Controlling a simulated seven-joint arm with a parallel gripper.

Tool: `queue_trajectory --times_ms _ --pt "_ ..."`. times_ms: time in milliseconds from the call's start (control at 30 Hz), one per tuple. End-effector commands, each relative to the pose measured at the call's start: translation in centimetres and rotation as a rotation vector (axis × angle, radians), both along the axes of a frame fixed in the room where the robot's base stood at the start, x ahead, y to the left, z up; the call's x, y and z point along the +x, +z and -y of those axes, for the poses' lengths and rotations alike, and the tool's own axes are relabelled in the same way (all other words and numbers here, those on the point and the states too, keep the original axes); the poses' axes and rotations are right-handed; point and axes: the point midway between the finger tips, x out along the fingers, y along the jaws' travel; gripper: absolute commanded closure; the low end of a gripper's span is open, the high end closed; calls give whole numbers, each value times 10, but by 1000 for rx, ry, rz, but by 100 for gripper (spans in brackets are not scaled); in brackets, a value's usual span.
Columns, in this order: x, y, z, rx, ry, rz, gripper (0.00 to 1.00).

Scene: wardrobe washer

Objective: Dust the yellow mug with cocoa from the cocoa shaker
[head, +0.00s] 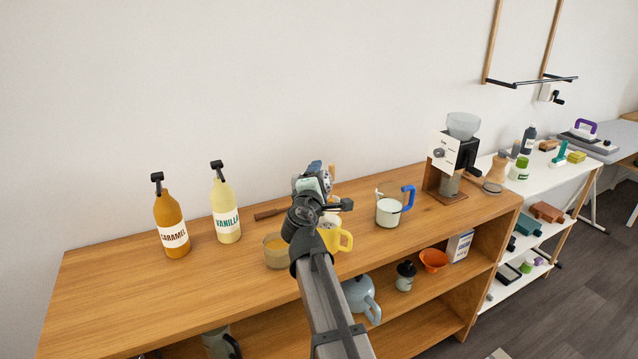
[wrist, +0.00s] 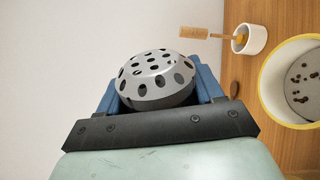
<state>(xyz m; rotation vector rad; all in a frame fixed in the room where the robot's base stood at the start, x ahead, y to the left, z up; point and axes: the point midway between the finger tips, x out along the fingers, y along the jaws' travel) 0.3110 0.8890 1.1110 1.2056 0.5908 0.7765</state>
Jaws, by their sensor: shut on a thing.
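My gripper (wrist: 158,95) is shut on the cocoa shaker (wrist: 158,70), whose silver domed lid full of dark holes shows between the blue fingers in the wrist view. The shaker's body is mostly hidden. In the head view my gripper (head: 318,182) is above the shelf top, close over the yellow mug. The yellow mug (head: 330,238) stands upright, partly hidden behind my arm, its handle to the right. In the wrist view the yellow mug (wrist: 266,82) is at the right edge, apart from the shaker, with dark brown specks on its pale contents.
A glass cup (head: 276,250) stands left of the mug, and a white mug with a blue handle (head: 389,212) right of it. Caramel (head: 171,222) and vanilla (head: 226,208) bottles stand left. A grinder (head: 456,155) stands right. A small white pot (wrist: 249,40) is near the mug.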

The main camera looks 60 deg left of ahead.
Motion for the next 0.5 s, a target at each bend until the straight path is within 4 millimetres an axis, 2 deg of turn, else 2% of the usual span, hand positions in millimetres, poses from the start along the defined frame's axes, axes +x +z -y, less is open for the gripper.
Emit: queue_trajectory --times_ms 500 --pt "-4 20 -3 -289 -1 372 69"
